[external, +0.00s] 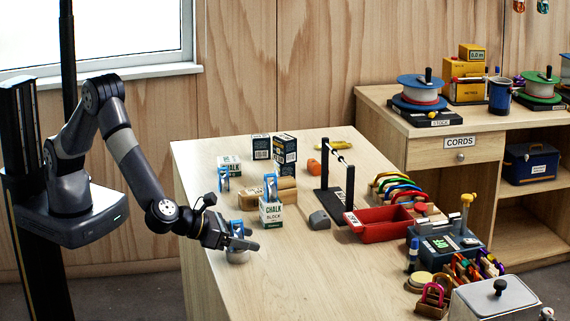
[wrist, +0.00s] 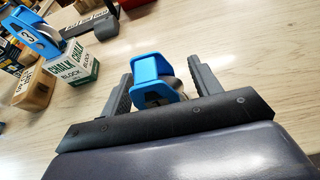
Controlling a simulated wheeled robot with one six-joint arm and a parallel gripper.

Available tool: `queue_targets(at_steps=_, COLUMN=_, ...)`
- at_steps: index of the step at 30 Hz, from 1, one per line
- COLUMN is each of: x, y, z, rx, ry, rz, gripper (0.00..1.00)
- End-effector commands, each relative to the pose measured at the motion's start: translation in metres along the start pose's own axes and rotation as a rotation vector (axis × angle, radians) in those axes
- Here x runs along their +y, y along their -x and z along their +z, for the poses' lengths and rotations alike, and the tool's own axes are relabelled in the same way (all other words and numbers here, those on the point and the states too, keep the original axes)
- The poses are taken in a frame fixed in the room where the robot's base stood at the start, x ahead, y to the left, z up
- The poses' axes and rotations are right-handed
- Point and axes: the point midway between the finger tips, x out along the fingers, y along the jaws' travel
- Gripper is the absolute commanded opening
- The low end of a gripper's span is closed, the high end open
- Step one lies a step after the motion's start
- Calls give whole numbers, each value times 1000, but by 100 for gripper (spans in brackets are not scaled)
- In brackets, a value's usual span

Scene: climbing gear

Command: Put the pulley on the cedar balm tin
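My gripper (wrist: 160,80) is low over the near left part of the table, and it also shows in the external view (external: 247,244). A blue pulley (wrist: 149,68) with a grey wheel is between its two fingers. The pulley's blue top shows above the gripper in the external view (external: 236,228). I cannot tell whether the fingers press on it or stand just clear. A round silvery thing (external: 237,257), perhaps a tin, shows just under the gripper. Its label is not readable, and the gripper partly hides it. I cannot make out the cedar balm label anywhere.
Another blue pulley (external: 271,186) sits on a chalk block box (external: 271,212) behind the gripper. A third blue pulley (external: 224,180) stands farther back. Tan blocks, dark boxes and a black rack (external: 338,190) are beyond. A red tray (external: 381,224) lies right. The table's front middle is clear.

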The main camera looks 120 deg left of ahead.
Motion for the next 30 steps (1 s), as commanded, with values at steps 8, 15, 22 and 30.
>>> queue_targets(at_steps=8, x=0, y=0, z=1, rx=0, ry=0, rz=0, gripper=62)
queue_targets(at_steps=15, x=-1, y=26, z=2, rx=-2, ry=0, rz=-4, gripper=62)
queue_targets(at_steps=22, x=-2, y=78, z=2, rx=-1, ry=2, rz=-5, gripper=62)
queue_targets(at_steps=30, x=0, y=116, z=2, rx=-1, ry=0, rz=-2, gripper=62)
